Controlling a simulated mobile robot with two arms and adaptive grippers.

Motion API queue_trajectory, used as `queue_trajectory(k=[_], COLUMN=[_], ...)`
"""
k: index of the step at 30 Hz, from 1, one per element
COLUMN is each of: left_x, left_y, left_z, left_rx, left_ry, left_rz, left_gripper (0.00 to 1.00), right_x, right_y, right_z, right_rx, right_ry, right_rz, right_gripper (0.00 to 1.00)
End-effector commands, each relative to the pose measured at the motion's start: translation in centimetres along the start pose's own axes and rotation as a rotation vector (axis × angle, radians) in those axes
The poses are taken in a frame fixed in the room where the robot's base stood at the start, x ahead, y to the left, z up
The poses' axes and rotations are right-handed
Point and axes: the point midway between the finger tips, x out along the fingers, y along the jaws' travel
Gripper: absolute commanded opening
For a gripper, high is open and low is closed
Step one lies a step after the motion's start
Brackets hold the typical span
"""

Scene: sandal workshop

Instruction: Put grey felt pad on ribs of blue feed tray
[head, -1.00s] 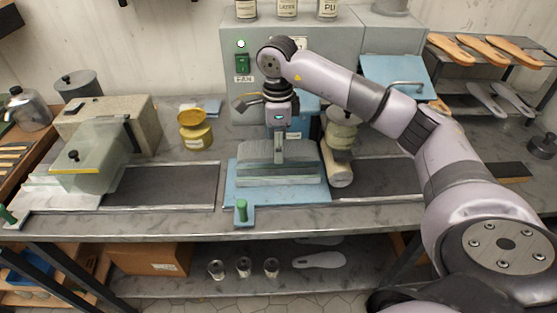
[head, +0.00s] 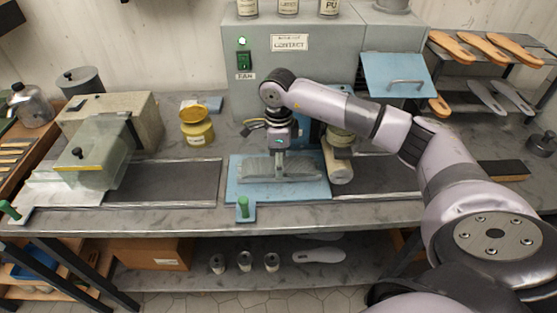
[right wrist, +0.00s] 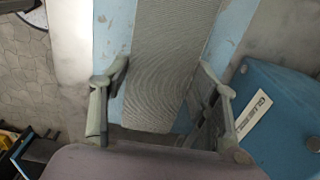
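The blue feed tray (head: 316,192) lies on the bench in front of the grey machine, with a green knob (head: 243,207) at its front. A flat grey, finely lined surface (head: 305,169) lies on it; I cannot tell where felt pad ends and ribs begin. In the right wrist view this surface (right wrist: 168,50) runs between blue strips of the tray. My right gripper (head: 279,172) is low over its middle. Its fingers (right wrist: 163,66) are spread at either side of the grey surface, with some blue showing beside it; they look open. My left gripper is not in view.
A yellow jar (head: 196,127) stands left of the tray. A clear guard (head: 98,168) is further left, and a pale roller (head: 338,165) is close on the right. The grey machine (head: 300,70) stands behind. Dark belt strips (head: 165,183) lie either side.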

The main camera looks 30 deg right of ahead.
Motion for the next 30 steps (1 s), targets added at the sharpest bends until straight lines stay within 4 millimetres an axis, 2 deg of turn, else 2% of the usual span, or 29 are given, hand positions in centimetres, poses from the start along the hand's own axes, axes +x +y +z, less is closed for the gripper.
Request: queue_trajectory(k=[8, 19, 20, 23, 30], left_x=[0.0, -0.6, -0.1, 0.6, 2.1], left_y=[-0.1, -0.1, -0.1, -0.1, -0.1], left_z=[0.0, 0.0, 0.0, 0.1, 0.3], left_rx=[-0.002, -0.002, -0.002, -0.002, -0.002], left_ry=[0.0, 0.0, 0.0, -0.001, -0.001], left_rz=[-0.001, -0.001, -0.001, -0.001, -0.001], left_gripper=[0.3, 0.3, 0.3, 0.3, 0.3], right_x=[0.0, -0.6, -0.7, -2.0, -7.3], right_y=[0.0, 0.0, -0.1, -0.1, -0.1], right_z=[0.0, 0.0, 0.0, 0.1, 0.1], right_rx=[0.0, 0.0, 0.0, 0.0, 0.0], right_ry=[0.001, 0.0, -0.001, -0.003, -0.003], right_rz=[0.0, 0.0, -0.002, -0.004, -0.005], right_gripper=[0.74, 0.74, 0.74, 0.74, 0.74])
